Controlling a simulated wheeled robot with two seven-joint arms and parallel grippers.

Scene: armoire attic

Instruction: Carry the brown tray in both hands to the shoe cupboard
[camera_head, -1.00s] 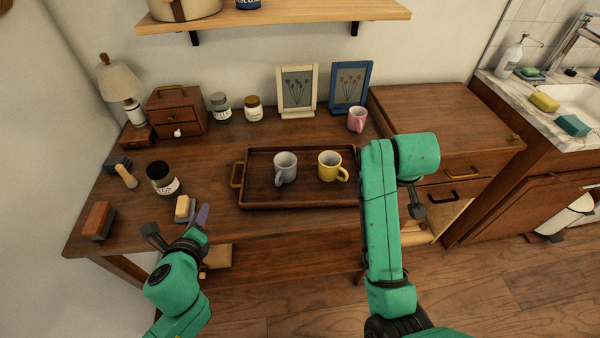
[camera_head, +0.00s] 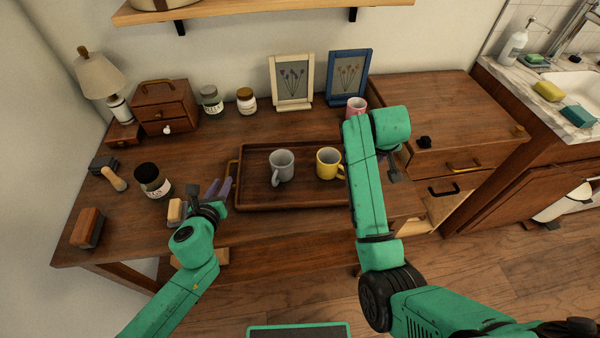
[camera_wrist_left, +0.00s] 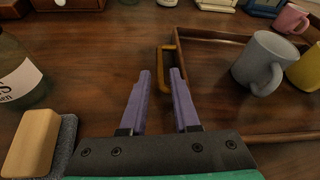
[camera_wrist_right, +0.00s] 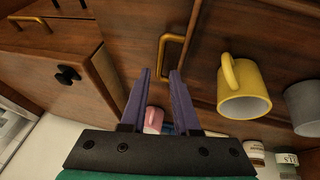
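The brown tray (camera_head: 300,205) lies flat on the wooden desk with a grey mug (camera_head: 281,166) and a yellow mug (camera_head: 329,163) upright on it. My left gripper (camera_head: 224,186) is open beside the tray's left brass handle (camera_head: 233,172). In the left wrist view that handle (camera_wrist_left: 162,75) shows between and just beyond the fingertips (camera_wrist_left: 161,72). My right gripper's fingers are hidden behind my arm in the head view. In the right wrist view the right gripper (camera_wrist_right: 159,72) is open, with the other brass handle (camera_wrist_right: 163,55) close ahead. I cannot identify the shoe cupboard.
A pink mug (camera_head: 356,106) and two picture frames stand behind the tray.

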